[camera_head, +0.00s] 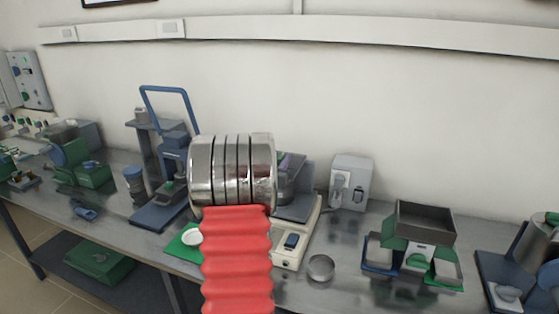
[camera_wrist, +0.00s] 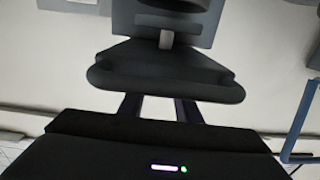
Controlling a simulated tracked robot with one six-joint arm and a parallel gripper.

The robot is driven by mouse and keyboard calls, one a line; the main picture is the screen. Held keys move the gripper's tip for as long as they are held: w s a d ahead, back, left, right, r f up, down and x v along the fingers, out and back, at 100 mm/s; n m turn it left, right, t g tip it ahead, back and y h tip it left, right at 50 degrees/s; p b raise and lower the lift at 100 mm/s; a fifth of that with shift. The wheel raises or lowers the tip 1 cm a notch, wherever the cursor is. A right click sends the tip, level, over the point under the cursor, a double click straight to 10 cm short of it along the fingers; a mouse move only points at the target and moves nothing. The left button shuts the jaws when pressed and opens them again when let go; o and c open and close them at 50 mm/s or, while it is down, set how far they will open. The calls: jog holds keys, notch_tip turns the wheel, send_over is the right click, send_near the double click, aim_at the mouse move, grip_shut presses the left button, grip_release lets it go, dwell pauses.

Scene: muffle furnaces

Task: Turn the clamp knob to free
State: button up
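I cannot clearly make out a clamp knob in either view. A blue-handled stand (camera_head: 170,145) on the bench has an upright column, a blue base and small fittings; its handle loop is raised. A blue bar also shows at the right edge of the wrist view (camera_wrist: 297,125). My gripper (camera_wrist: 160,106) shows in the wrist view as a dark body with two dark bars and a wide dark piece beyond; its fingertips are not distinct. Nothing is clearly held. In the head view my arm's metal segment and red bellows hide the gripper and part of the bench.
A pale device (camera_head: 294,245) stands just right of my arm, with a metal ring (camera_head: 320,267) beside it. A grey box (camera_head: 351,182) stands by the wall. A green-and-grey device (camera_head: 418,245) is further right. Green and blue equipment (camera_head: 85,165) stands left.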

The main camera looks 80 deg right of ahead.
jog(key=shift+d, duration=0.2)
grip_shut()
dwell(0.3)
